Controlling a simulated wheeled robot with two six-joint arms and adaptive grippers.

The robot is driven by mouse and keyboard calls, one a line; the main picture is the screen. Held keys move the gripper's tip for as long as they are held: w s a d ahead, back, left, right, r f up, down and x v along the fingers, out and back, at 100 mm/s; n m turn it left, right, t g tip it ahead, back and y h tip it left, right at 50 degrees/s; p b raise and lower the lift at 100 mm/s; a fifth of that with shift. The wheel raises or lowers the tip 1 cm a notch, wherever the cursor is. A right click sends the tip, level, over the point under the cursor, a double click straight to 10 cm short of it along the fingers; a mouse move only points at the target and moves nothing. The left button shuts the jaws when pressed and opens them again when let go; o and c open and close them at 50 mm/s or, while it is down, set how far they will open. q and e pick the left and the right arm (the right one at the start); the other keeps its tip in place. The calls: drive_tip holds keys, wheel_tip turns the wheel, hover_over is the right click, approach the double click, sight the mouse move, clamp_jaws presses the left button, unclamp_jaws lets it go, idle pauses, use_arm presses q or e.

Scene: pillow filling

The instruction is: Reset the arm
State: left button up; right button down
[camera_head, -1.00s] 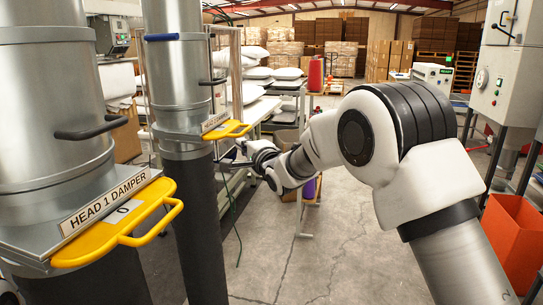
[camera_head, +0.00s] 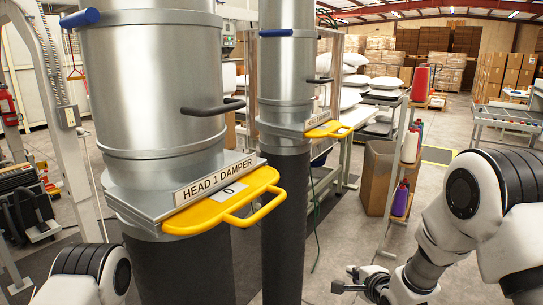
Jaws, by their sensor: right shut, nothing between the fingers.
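My right arm comes in from the right edge. Its gripper (camera_head: 352,281) points left, low in the picture, over the floor to the right of the second duct. Its fingers are shut with nothing between them, clear of the yellow handles. Part of my left arm shows at the bottom left, but its gripper is out of view. The near metal duct carries the label HEAD 1 DAMPER (camera_head: 215,178) and a yellow damper handle (camera_head: 222,200). A second duct behind it has its own yellow handle (camera_head: 328,129).
The two ducts, with dark lower sections (camera_head: 180,268), stand at centre left. A cardboard box (camera_head: 380,178) and a rack with thread cones (camera_head: 409,146) are at right of centre. White pillows (camera_head: 384,84) lie on tables behind. Open floor (camera_head: 350,235) lies between the ducts and my right arm.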

drive_tip(key=s+d+f+n+g+h, duration=0.1)
drive_tip(key=s+f+n+g, duration=0.25)
drive_tip(key=s+f, duration=1)
drive_tip(key=s+d+f+n+g, duration=0.15)
drive_tip(key=s+f+g, duration=0.35)
drive_tip(key=s+f, duration=0.85)
drive_tip(key=s+r+n+g+h, duration=0.1)
drive_tip(key=s+r+n+g, duration=0.1)
drive_tip(key=s+n, duration=0.9)
drive_tip(key=s+g, duration=0.1)
drive_tip(key=s, duration=0.2)
drive_tip(key=shift+s+d+r+n, duration=0.2)
drive_tip(key=shift+d+r+n, duration=0.1)
drive_tip(key=shift+d, duration=0.1)
drive_tip(key=shift+g, duration=0.25)
